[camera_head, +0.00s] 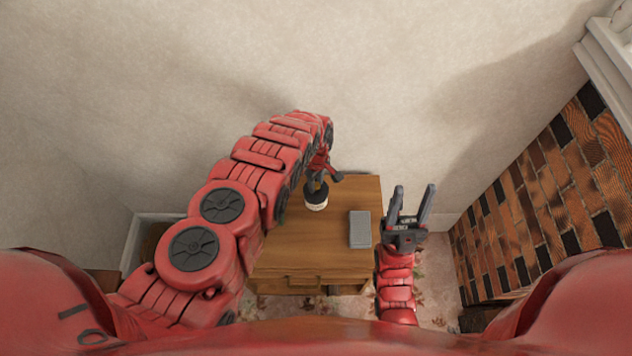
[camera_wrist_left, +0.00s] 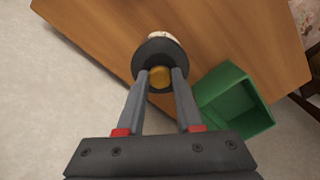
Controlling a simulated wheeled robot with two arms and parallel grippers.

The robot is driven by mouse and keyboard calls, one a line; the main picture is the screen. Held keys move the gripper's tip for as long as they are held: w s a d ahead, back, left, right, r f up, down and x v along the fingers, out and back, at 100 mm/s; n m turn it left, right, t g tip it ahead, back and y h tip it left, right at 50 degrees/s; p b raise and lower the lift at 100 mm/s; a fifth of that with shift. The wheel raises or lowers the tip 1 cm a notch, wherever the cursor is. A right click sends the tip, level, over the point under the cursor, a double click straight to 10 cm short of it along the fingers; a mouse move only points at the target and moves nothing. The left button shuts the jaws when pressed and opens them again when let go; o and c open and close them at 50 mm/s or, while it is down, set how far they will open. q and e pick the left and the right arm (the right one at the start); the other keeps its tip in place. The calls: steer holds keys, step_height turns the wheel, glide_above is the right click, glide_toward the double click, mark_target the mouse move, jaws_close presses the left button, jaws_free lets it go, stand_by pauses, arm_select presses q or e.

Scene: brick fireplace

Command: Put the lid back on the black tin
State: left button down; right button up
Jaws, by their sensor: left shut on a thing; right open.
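A dark round lid (camera_wrist_left: 150,52) with a gold knob (camera_wrist_left: 160,77) is between the fingertips of my left gripper (camera_wrist_left: 162,74) in the left wrist view. The gripper is shut on the knob. In the head view, my left gripper (camera_head: 314,184) is above the dark lid (camera_head: 316,194) near the table's back. A cream and dark body, seemingly the tin (camera_head: 317,207), shows directly under the lid; its cream part also shows beyond the lid's rim in the wrist view (camera_wrist_left: 165,36). I cannot tell whether lid and tin touch. My right gripper (camera_head: 411,205) is open and empty, right of the table.
The wooden table (camera_head: 290,242) stands near the wall. A grey box (camera_head: 360,229) is on its right part. A green open box (camera_wrist_left: 235,100) shows in the wrist view; my left arm seems to hide it from the head camera. A brick fireplace (camera_head: 545,200) is at right.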

arm_select(q)
steer(key=shift+f, duration=0.15)
stand_by(0.4)
stand_by(0.4)
steer(key=shift+c, duration=2.4)
jaws_free()
steer(key=shift+o, duration=0.2)
steer(key=o, duration=0.4)
steer(key=shift+o, duration=0.2)
steer(key=shift+r+p, duration=2.25)
steer(key=shift+r, duration=1.3)
steer(key=shift+c, duration=0.3)
